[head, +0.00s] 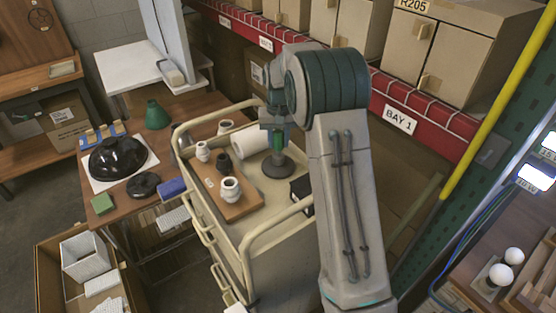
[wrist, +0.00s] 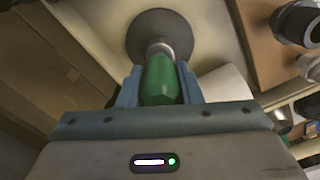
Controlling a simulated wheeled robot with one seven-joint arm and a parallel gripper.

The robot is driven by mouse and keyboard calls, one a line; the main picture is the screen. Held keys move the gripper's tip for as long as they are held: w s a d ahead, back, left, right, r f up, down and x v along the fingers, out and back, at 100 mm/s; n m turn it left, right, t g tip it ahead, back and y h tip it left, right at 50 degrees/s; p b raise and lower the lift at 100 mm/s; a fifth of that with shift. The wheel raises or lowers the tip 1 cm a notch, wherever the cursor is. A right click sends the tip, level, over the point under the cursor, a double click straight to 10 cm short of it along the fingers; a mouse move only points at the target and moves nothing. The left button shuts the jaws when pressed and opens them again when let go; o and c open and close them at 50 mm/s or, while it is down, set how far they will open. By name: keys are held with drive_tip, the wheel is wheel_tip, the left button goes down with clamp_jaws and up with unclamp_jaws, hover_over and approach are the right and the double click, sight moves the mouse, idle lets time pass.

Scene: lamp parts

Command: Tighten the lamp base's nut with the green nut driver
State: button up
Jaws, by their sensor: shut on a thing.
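My gripper (wrist: 160,92) is shut on the green nut driver (wrist: 160,78), whose handle sits between the two fingers in the wrist view. In the head view the green driver (head: 278,141) points down below my wrist. The lamp base (head: 278,166) is a dark grey round disc on the cart top. It also shows in the wrist view (wrist: 182,28). The driver's metal shaft end meets the middle of the base. The nut itself is hidden, so I cannot tell how the driver sits on it.
The cream cart (head: 240,229) has raised rails. A wooden board (head: 241,207) with white and dark fittings lies left of the base, and a white roll (head: 236,141) lies behind. A black box (head: 301,188) is close on the right. Shelving with a red beam (head: 440,113) stands behind my arm.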

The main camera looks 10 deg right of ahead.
sight(278, 131)
drive_tip(key=shift+r+p, duration=1.1)
drive_tip(key=shift+r, duration=0.6)
drive_tip(key=shift+r, duration=0.1)
drive_tip(key=shift+r+p, duration=0.75)
drive_tip(key=shift+r, duration=1.15)
